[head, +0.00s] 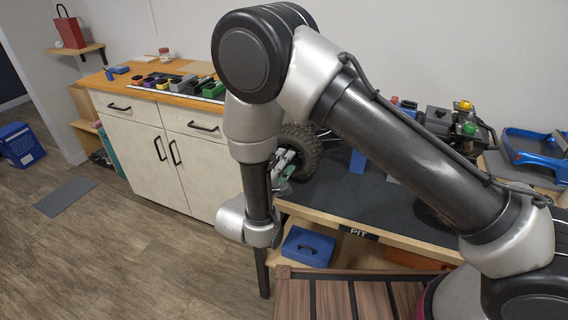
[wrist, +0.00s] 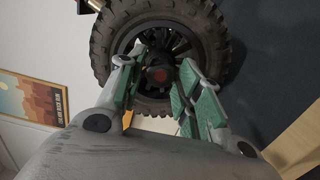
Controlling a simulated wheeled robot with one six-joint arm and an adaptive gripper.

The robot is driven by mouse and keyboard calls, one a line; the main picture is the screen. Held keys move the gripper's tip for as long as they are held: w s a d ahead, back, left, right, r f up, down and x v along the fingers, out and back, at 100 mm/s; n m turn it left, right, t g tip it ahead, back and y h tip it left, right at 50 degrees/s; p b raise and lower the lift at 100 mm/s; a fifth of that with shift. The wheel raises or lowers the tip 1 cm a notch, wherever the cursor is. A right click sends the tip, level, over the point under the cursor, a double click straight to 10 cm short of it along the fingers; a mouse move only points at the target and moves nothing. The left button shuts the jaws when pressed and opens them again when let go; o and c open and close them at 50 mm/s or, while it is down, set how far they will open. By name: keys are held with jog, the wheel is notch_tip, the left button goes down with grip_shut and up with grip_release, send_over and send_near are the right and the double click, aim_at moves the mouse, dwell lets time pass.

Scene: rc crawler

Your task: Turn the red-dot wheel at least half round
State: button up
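The wheel is a black knobbly tyre (wrist: 215,45) with a dark spoked rim, and it fills the upper middle of the wrist view. Its hub has a dull red dot (wrist: 157,76) at the centre. In the head view the wheel (head: 304,152) shows at the left end of the dark bench, partly behind my arm. My gripper (wrist: 163,62) is open, with its green-padded fingers on either side of the hub, pointing at the rim. I cannot tell whether the fingertips touch the rim or spokes. My gripper (head: 283,163) looks small and partly hidden in the head view.
The crawler's chassis is mostly hidden behind my arm. The bench (head: 335,198) has a wooden edge marked PIT. A blue box (head: 308,246) sits on the shelf below. A white cabinet (head: 145,142) with tools on top stands left. The floor at left is mostly clear.

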jog(key=shift+o, duration=0.6)
jog(key=v, duration=1.2)
